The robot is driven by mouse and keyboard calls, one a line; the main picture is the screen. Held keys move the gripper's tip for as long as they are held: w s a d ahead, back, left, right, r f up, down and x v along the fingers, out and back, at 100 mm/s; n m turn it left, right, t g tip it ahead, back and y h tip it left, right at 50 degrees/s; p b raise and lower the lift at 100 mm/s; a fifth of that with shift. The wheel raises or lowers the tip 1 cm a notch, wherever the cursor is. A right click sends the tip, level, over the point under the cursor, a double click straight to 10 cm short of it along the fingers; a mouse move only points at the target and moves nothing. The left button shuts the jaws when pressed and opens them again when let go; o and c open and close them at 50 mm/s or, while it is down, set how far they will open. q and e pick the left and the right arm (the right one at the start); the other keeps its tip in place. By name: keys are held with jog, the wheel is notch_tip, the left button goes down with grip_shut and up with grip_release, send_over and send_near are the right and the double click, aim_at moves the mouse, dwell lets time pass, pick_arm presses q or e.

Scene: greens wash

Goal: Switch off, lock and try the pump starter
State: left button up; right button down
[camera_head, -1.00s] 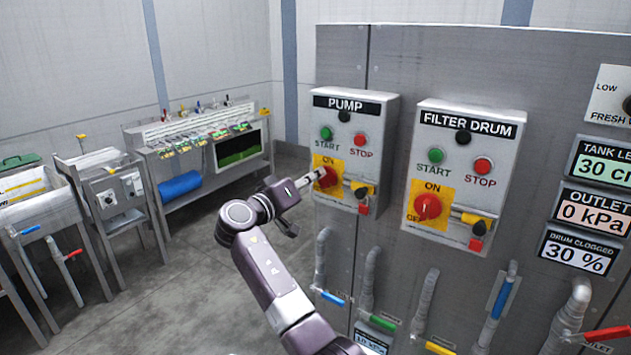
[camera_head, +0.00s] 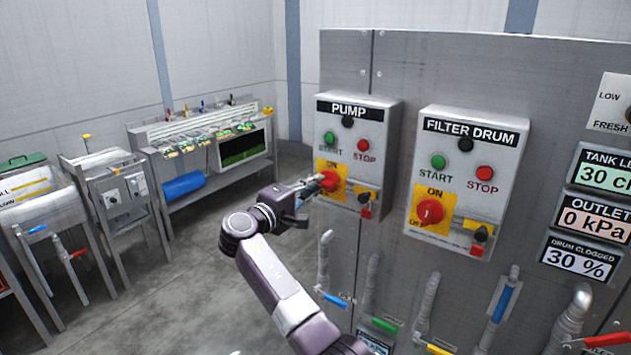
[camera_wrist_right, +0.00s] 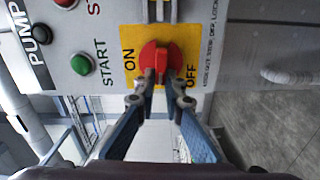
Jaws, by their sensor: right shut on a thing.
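The pump starter (camera_head: 352,125) is a grey box marked PUMP on the steel panel, with a green START button (camera_head: 329,138) and a red STOP button (camera_head: 363,145). Its red rotary switch (camera_head: 329,181) sits on a yellow ON/OFF plate, and it also shows in the right wrist view (camera_wrist_right: 154,58). My right gripper (camera_head: 318,183) is at this switch. In the right wrist view its two fingertips (camera_wrist_right: 161,97) are closed in on the knob's grip. The knob's exact angle is partly hidden by the fingers. My left gripper is not in view.
A similar FILTER DRUM starter (camera_head: 467,170) is beside it on the right. Pipes with coloured valve handles (camera_head: 502,300) stand out below. A bench (camera_head: 205,150) is at the back left. The floor (camera_head: 200,280) between is clear.

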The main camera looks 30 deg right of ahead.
jog(key=shift+f+n, duration=0.2)
jog(key=shift+n, duration=0.3)
jog(key=c, duration=2)
grip_release()
jog(key=shift+a, duration=0.1)
jog(key=shift+r, duration=0.1)
jog(key=v, duration=1.2)
